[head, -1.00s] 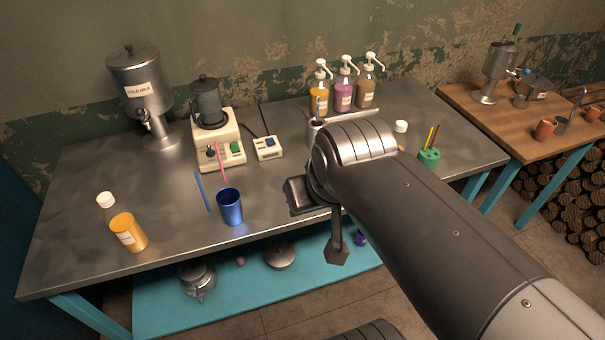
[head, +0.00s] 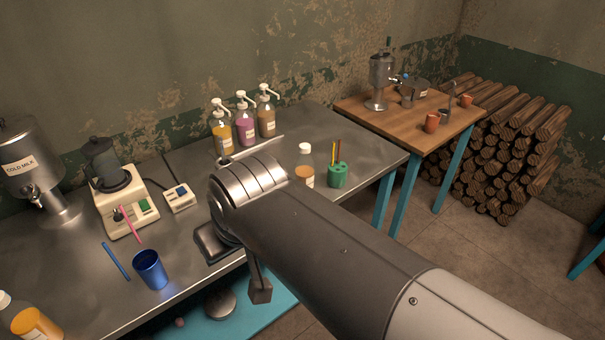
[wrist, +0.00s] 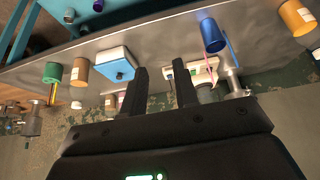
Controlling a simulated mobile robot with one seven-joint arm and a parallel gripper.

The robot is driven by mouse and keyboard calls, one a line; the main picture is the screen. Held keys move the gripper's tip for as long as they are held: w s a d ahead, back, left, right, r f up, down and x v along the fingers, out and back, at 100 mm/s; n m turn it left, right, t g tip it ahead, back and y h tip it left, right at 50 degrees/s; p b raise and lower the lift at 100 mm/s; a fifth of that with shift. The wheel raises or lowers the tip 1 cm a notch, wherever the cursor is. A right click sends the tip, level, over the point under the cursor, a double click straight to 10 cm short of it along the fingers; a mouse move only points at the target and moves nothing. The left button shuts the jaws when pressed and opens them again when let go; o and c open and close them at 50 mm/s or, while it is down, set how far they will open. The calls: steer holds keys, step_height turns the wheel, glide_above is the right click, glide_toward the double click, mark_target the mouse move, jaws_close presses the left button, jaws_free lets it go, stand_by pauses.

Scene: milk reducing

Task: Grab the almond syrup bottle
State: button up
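Three pump bottles stand at the back of the metal table: a yellow-orange one (head: 223,138), a purple one (head: 245,130) and a brown one (head: 266,121). A white-capped bottle with brown-orange contents (head: 305,172) stands beyond my arm, partly hidden by it. Another white-capped orange bottle (head: 36,322) is at the lower left edge. Labels are too small to read, so I cannot tell which is almond syrup. My gripper (wrist: 160,76) is open and empty in the wrist view, its two black fingers apart. In the head view my arm mostly hides it.
A green pencil cup (head: 338,176) stands right of the capped bottle. A wooden table (head: 400,132) and stacked logs are at right.

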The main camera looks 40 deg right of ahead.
stand_by(0.3)
steer(key=o, duration=0.6)
steer(key=shift+o, duration=0.2)
steer(key=m+g+h, duration=0.1)
steer(key=m+h, duration=0.4)
steer(key=m, duration=0.4)
glide_toward(305, 146)
steer(key=w+x, duration=0.1)
steer(key=x, duration=0.6)
steer(key=shift+s, duration=0.15)
steer(key=shift+s+x, duration=0.15)
steer(key=shift+x, duration=1.2)
steer(key=shift+s+x, duration=0.15)
steer(key=shift+x, duration=1.25)
